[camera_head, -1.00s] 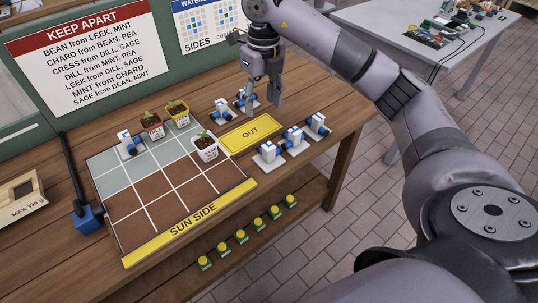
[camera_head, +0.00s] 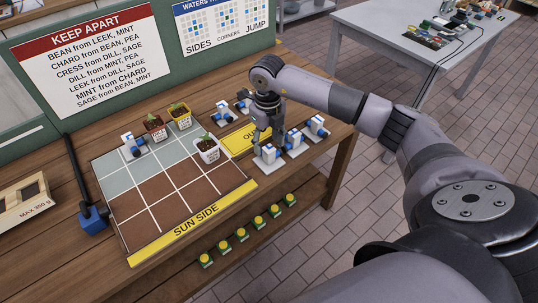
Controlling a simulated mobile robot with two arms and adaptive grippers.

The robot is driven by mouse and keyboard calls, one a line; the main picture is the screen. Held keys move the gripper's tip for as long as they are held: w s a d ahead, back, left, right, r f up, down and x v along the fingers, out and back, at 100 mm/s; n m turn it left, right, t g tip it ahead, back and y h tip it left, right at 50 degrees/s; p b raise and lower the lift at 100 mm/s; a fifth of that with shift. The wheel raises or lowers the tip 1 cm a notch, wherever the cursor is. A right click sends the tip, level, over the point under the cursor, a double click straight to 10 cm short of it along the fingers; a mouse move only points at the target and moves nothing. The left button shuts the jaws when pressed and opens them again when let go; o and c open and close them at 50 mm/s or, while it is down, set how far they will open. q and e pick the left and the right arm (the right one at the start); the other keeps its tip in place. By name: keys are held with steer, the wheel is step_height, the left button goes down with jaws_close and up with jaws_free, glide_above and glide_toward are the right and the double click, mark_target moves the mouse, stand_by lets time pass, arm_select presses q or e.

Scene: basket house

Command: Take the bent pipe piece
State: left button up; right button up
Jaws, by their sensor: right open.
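Several small white-and-blue pieces stand on pale square plates on the wooden bench. They are too small for me to tell which one is the bent pipe piece. A front-row piece (camera_head: 267,155) is at the near left, with another (camera_head: 294,142) and a third (camera_head: 316,127) to its right. My right gripper (camera_head: 266,143) is open and points down, its fingertips at or just above the front-left piece. I cannot tell whether they touch it. Two more pieces stand behind, left of the gripper, and one (camera_head: 131,146) sits on the grid. My left gripper is not in view.
The yellow OUT plate (camera_head: 236,143) is partly hidden by my gripper. Yellow-topped green items (camera_head: 240,234) line the lower shelf.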

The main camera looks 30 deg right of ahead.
mark_target(269, 148)
steer(key=shift+d+f+p, duration=0.1)
steer(key=shift+f+p, duration=0.2)
steer(key=shift+f, duration=1.45)
jaws_close()
